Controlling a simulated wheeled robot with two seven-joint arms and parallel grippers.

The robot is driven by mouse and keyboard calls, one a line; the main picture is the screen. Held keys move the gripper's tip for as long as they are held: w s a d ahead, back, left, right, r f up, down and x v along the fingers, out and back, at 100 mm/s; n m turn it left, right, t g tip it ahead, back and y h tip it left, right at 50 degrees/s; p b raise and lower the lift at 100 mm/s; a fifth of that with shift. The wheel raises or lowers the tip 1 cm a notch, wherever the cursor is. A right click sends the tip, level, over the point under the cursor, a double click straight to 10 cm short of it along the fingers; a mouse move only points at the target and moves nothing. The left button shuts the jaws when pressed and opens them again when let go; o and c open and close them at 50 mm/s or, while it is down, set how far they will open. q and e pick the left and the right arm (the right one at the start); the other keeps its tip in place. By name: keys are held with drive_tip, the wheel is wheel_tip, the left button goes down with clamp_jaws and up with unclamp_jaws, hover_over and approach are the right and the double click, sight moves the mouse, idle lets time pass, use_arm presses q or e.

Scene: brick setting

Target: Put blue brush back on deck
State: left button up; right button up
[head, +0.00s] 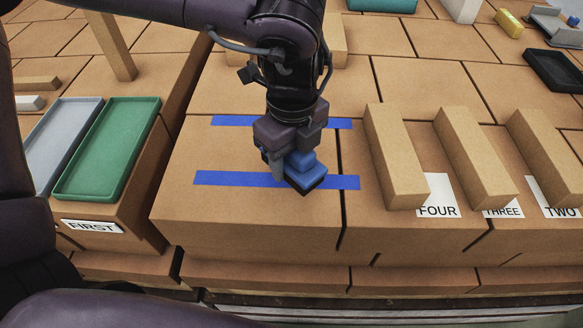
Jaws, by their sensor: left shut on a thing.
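The blue brush (306,172) has a blue body with a dark lower edge. It is between the fingers of my left gripper (290,164), which is shut on it. The gripper points down over the brick deck (245,218), between and partly over two blue tape strips. The near strip (225,178) runs just under the brush, and the far strip (232,121) lies behind the gripper. I cannot tell whether the brush touches the deck. My right gripper is not in view.
A green tray (108,150) and a grey tray (58,150) lie at the left above a FIRST label (92,226). A black tray (553,70) is at the far right.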

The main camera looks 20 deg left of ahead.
sight(291, 170)
use_arm(q)
wheel_tip(291, 170, down, 4)
drive_tip(key=shift+r+p, duration=0.25)
drive_tip(key=shift+p, duration=0.1)
drive_tip(key=shift+f, duration=0.5)
drive_tip(key=o, duration=0.5)
drive_tip(key=shift+f, duration=0.15)
drive_tip(key=o, duration=0.4)
drive_tip(key=shift+o, duration=0.2)
